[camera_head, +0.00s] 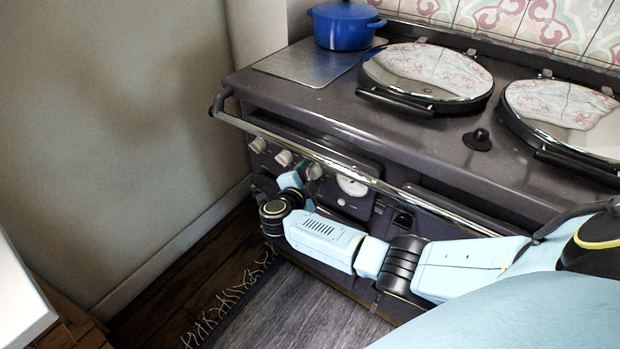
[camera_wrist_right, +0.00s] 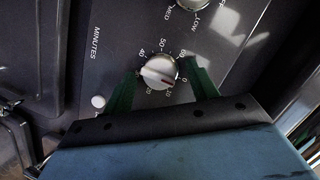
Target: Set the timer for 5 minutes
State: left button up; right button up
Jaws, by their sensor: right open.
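The timer knob (camera_wrist_right: 158,71) is a round white dial on the dark stove front, with MINUTES lettering beside it and numbers around it. Its red mark sits at the lower right, seemingly between 0 and 10. My right gripper (camera_wrist_right: 161,70) is open, its green fingers on either side of the knob. I cannot tell whether they touch it. In the head view my right gripper (camera_head: 297,181) is at the stove front by the timer knob (camera_head: 312,171), partly hiding the panel. My left gripper is not in view.
Other white knobs (camera_head: 257,145) lie left along the panel, and a round gauge (camera_head: 352,185) lies right. A metal rail (camera_head: 330,160) runs above the panel. A small white button (camera_wrist_right: 98,101) is near the left finger. A blue pot (camera_head: 345,27) stands on the stove.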

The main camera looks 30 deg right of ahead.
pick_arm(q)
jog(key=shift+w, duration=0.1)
pick_arm(e)
jog(key=shift+d, duration=0.1)
jog(key=shift+c, duration=0.5)
jog(key=c, duration=0.9)
jog(key=shift+w+r, duration=0.1)
jog(key=shift+m+p, duration=0.3)
jog(key=shift+m+t, duration=0.3)
jog(key=m+b, duration=0.1)
jog(key=m+t+b, duration=0.1)
jog(key=shift+f+m, duration=0.25)
jog(key=shift+m, duration=0.15)
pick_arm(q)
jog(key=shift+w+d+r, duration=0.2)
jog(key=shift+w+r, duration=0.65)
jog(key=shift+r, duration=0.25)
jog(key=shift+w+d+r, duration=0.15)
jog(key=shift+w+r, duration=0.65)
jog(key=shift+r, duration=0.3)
